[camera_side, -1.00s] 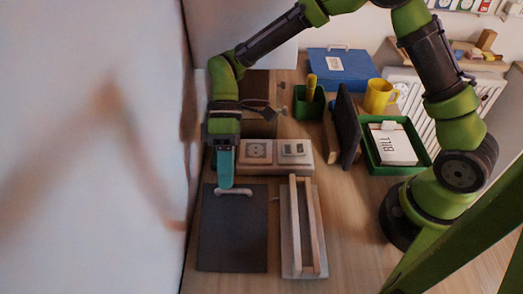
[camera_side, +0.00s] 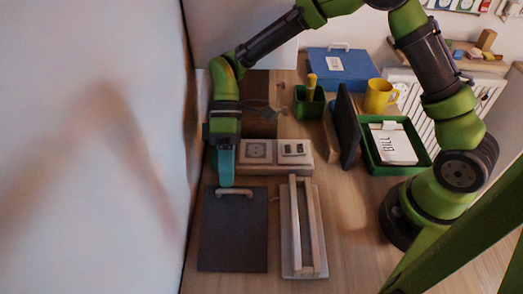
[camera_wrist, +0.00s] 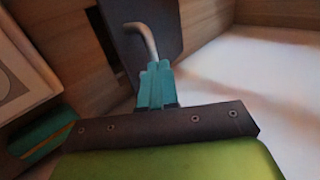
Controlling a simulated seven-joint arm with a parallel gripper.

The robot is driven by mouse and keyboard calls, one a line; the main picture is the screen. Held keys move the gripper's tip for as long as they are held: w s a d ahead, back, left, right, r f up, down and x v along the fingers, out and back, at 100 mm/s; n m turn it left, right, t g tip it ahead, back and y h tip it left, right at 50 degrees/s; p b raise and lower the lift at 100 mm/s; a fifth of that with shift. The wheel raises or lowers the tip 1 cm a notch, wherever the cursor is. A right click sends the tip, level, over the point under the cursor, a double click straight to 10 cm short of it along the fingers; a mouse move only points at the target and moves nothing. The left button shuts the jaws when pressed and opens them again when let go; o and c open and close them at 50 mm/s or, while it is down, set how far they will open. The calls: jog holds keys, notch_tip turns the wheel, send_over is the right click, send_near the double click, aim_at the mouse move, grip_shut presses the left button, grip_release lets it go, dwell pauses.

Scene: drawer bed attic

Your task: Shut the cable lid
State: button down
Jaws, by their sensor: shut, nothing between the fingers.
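The cable lid appears to be the dark flat panel (camera_side: 233,235) with a pale bar handle (camera_side: 236,193) at its far edge, in the side view. My gripper (camera_side: 226,184), with teal fingers, points down at that far edge, by the handle's left end. It is shut and holds nothing. In the wrist view the shut fingertips (camera_wrist: 155,78) are close to the curved metal handle (camera_wrist: 142,38) on the dark panel (camera_wrist: 160,60). I cannot tell whether they touch it. A dark gap (camera_wrist: 104,62) shows beside the panel.
A board with two pale rails (camera_side: 305,265) lies right of the panel. Further back are a green pen cup (camera_side: 309,104), a dark upright screen (camera_side: 348,125) and a green tray (camera_side: 426,160). A wall bounds the left.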

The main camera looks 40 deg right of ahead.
notch_tip(320, 180, up, 3)
jog(key=shift+d+r, duration=0.1)
jog(key=s+d+r, duration=0.1)
jog(key=s+d, duration=0.8)
jog(key=s, duration=0.3)
jog(key=w+a+r+n+t+h, duration=0.4)
jog(key=w+a+r+n, duration=0.65)
jog(key=n, duration=0.65)
jog(key=shift+n, duration=0.4)
jog(key=x, duration=0.4)
jog(key=w+d+x, duration=0.1)
jog(key=x, duration=0.3)
jog(key=d+x, duration=0.1)
jog(key=x, duration=0.4)
jog(key=shift+w+f, duration=0.25)
jog(key=shift+f, duration=0.05)
jog(key=shift+w+d+f, duration=0.15)
jog(key=shift+w+f, duration=0.05)
jog(key=shift+f, duration=0.3)
